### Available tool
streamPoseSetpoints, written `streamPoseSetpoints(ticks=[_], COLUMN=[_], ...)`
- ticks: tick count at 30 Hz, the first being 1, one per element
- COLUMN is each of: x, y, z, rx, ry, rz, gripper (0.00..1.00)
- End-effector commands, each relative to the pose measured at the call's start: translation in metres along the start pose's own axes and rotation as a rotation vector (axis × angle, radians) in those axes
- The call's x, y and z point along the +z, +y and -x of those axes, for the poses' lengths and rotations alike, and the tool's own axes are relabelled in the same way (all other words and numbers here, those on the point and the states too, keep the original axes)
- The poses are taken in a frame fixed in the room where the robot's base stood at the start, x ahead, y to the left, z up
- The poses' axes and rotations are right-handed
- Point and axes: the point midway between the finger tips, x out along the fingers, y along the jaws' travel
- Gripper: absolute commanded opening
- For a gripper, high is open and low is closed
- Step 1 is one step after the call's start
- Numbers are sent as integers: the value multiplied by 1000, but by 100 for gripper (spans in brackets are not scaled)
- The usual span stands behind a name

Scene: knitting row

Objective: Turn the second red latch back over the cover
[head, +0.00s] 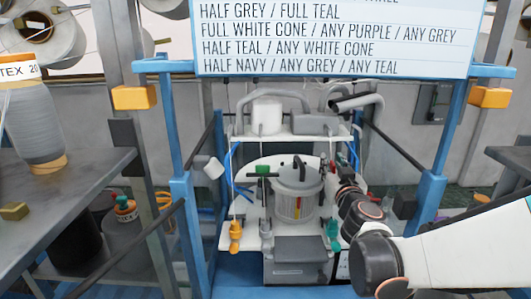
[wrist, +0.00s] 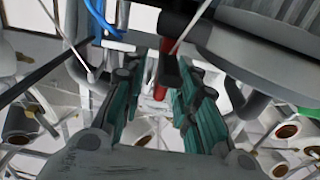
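The grey round cover (head: 298,192) sits in the middle of the machine, with a black handle on top. A small red part (head: 325,163), which looks like a red latch, shows just behind the cover at its right. In the wrist view a red bar (wrist: 165,68) stands beyond and between the fingers; I cannot tell whether they touch it. My gripper (wrist: 150,88) has its teal-padded fingers apart. In the head view my dark wrist is close to the cover's right side and the fingertips are not clear.
A green part (head: 263,170) stands left of the cover. An orange fitting (head: 235,230) and a teal fitting (head: 333,229) flank the front. Blue posts (head: 187,205) frame the machine. A sign (head: 335,38) hangs above. A grey table (head: 70,190) with a yarn cone is at left.

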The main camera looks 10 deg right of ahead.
Motion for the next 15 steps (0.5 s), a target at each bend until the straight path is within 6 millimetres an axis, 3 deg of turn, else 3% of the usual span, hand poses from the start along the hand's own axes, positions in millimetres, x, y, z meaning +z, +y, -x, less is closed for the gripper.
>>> streamPoseSetpoints(ticks=[1,3,15], x=[0,0,2], y=[0,0,-1], z=[-1,-1,-1], rx=[0,0,23], ry=[0,0,-8], rz=[0,0,1], gripper=[13,0,0])
